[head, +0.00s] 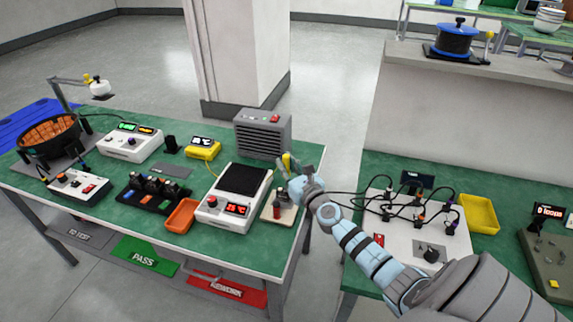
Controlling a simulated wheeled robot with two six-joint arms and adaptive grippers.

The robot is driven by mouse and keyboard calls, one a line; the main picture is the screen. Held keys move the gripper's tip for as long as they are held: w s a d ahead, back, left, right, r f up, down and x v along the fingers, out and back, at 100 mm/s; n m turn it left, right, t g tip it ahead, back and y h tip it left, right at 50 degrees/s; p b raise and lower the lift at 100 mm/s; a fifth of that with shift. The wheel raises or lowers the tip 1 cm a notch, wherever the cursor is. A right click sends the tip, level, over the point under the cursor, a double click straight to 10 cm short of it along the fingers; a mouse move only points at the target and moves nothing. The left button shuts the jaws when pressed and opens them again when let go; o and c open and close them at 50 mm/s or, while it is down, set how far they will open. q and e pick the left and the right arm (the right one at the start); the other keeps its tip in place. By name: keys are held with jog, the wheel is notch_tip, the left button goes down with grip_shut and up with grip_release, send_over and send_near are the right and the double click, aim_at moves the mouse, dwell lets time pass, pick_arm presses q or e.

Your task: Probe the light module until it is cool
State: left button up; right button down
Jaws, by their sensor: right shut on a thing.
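My right gripper (291,168) is over the right end of the left green table, shut on a small yellow thing that looks like a probe (287,160). Its tip is hidden or too small to make out. Just below the gripper is a pale wooden block (283,215) with a small dark and reddish piece (277,197) on it. A yellow meter (203,149) with a lit display stands at the back of the table. Several black modules with cables sit on a white rack board (399,238); I cannot tell which one is the light module. My left gripper is out of view.
A white device with a black plate and red display (223,213) stands left of the gripper. A grey vented box (262,135) is behind. An orange tray (182,216) and black module holder (148,194) are further left. A yellow tray (480,214) is right of the rack.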

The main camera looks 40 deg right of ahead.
jog(key=shift+f, duration=0.2)
jog(key=shift+r, duration=0.1)
notch_tip(320, 180, up, 7)
jog(key=p, duration=0.6)
jog(key=shift+r+p, duration=0.1)
jog(key=shift+p, duration=0.3)
jog(key=shift+f, duration=0.2)
dwell(1.8)
